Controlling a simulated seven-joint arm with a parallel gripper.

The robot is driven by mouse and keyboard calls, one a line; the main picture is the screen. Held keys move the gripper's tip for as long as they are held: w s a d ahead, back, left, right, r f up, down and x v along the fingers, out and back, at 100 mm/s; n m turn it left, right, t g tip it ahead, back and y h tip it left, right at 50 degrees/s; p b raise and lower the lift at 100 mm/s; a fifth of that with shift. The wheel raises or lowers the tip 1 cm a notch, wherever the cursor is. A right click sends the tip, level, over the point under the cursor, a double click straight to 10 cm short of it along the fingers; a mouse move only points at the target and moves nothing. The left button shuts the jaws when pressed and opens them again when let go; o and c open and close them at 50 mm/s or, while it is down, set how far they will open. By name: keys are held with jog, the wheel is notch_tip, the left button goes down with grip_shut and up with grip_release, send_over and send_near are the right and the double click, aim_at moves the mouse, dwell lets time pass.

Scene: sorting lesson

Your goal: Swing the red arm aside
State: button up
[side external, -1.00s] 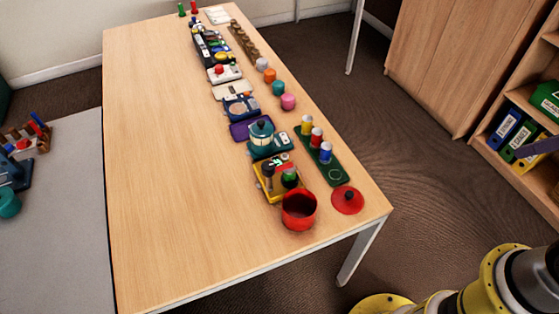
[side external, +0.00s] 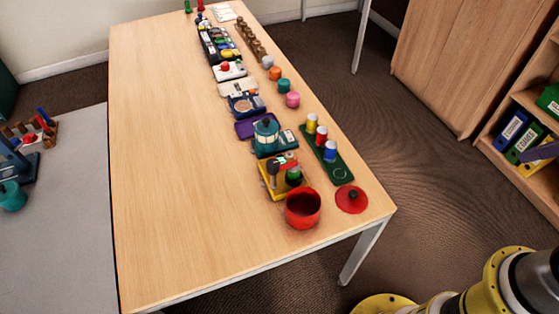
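A small yellow-based device (side external: 270,185) stands near the table's near right end. It carries a dark grey upright part, a green round part (side external: 293,176) and a small red piece (side external: 291,167) above the green. This red piece may be the red arm, but it is too small to tell its shape or how it is turned. My gripper is out of view. Only yellow and grey parts of my arm show at the bottom right, clear of the table.
A red pot (side external: 302,209) stands just in front of the device, its red lid (side external: 351,199) to the right. A green rack (side external: 336,168) with yellow, red and blue cylinders lies behind the lid. A teal kettle-like toy (side external: 267,137) stands behind. The table's left half (side external: 170,180) is bare.

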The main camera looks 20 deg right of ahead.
jog(key=o, duration=0.7)
jog(key=shift+n, duration=0.3)
jog(key=w+r, duration=0.1)
jog(key=r, duration=0.1)
jog(key=w+r, duration=0.1)
jog(key=r, duration=0.1)
jog(key=w+r, duration=0.1)
jog(key=r, duration=0.1)
jog(key=shift+a, duration=0.15)
jog(key=shift+o, duration=0.4)
jog(key=w+a+r+n, duration=0.1)
jog(key=w+r, duration=0.3)
jog(key=w, duration=0.1)
jog(key=shift+a, duration=0.15)
jog(key=w+a+r+n, duration=0.1)
jog(key=w+a+r, duration=0.2)
jog(key=w, duration=0.3)
jog(key=n+g, duration=0.6)
send_over(273, 163)
notch_tip(273, 163, down, 23)
notch_tip(273, 163, down, 13)
jog(key=shift+r, duration=0.1)
